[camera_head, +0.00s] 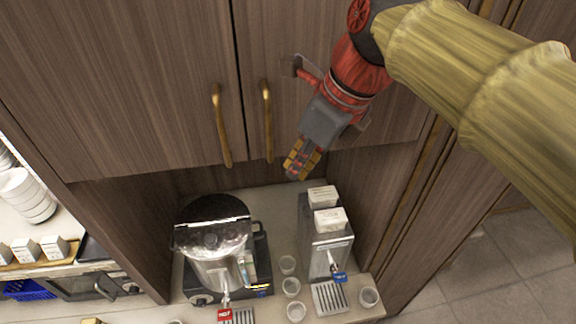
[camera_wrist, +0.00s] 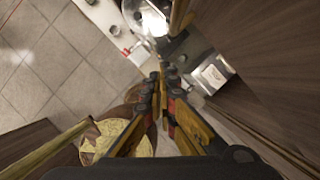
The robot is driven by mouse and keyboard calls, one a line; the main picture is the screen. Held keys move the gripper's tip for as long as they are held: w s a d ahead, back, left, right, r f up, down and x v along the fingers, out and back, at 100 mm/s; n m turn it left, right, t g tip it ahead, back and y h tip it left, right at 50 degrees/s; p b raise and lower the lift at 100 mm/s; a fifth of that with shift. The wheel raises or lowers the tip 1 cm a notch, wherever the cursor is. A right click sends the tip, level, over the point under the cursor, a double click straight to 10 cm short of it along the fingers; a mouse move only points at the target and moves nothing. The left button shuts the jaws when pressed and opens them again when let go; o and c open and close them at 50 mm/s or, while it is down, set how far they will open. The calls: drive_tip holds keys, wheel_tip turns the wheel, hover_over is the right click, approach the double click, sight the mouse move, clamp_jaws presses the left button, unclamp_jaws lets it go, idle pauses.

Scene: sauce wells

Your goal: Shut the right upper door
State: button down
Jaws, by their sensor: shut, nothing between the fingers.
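The right upper door (camera_head: 330,50) is a dark wood panel with a brass bar handle (camera_head: 267,122) near its left edge. It looks nearly in line with the left upper door (camera_head: 130,70), with a thin dark seam between them. I cannot tell whether it is fully shut. My gripper (camera_head: 296,174) is in front of the right door, by its lower edge and right of the handle, pointing down. Its fingers are together and empty, as the wrist view also shows (camera_wrist: 160,80). My arm hides the door's upper right part. Contact with the door cannot be told.
Below, the counter holds a round metal sauce well (camera_head: 215,245) and a steel dispenser (camera_head: 326,245) with white boxes on top. Several small clear cups (camera_head: 291,287) stand between and beside them. Stacked plates (camera_head: 27,195) are at far left. Tiled floor (camera_head: 500,270) is open at lower right.

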drive_tip(key=shift+s+d+r+n+b, duration=0.6)
drive_tip(key=shift+s+d+r, duration=0.85)
drive_tip(key=shift+r, duration=3.15)
drive_tip(key=w+d+f+n+t+h+b, duration=0.1)
drive_tip(key=w+d+f+n+b, duration=0.15)
drive_tip(key=f+n, duration=0.65)
drive_tip(key=w+d+f+n+t+h+b, duration=0.1)
drive_tip(key=d+f+n+b, duration=0.15)
drive_tip(key=f+n, duration=0.6)
drive_tip(key=s+d+f+n+b, duration=0.2)
drive_tip(key=f+b, duration=0.6)
drive_tip(key=f, duration=0.4)
drive_tip(key=s+d+f+n+h+b, duration=0.1)
drive_tip(key=s+d+f+b, duration=0.3)
drive_tip(key=f+b, duration=0.3)
drive_tip(key=s+d+f+n+t+b, duration=0.1)
drive_tip(key=f+b, duration=0.7)
drive_tip(key=f, duration=0.9)
drive_tip(key=s+d+n, duration=0.1)
drive_tip(key=s+d, duration=0.1)
drive_tip(key=shift+s+d+f+n+h+b, duration=0.3)
drive_tip(key=shift+d+f+n+h+b, duration=0.05)
drive_tip(key=shift+h, duration=0.05)
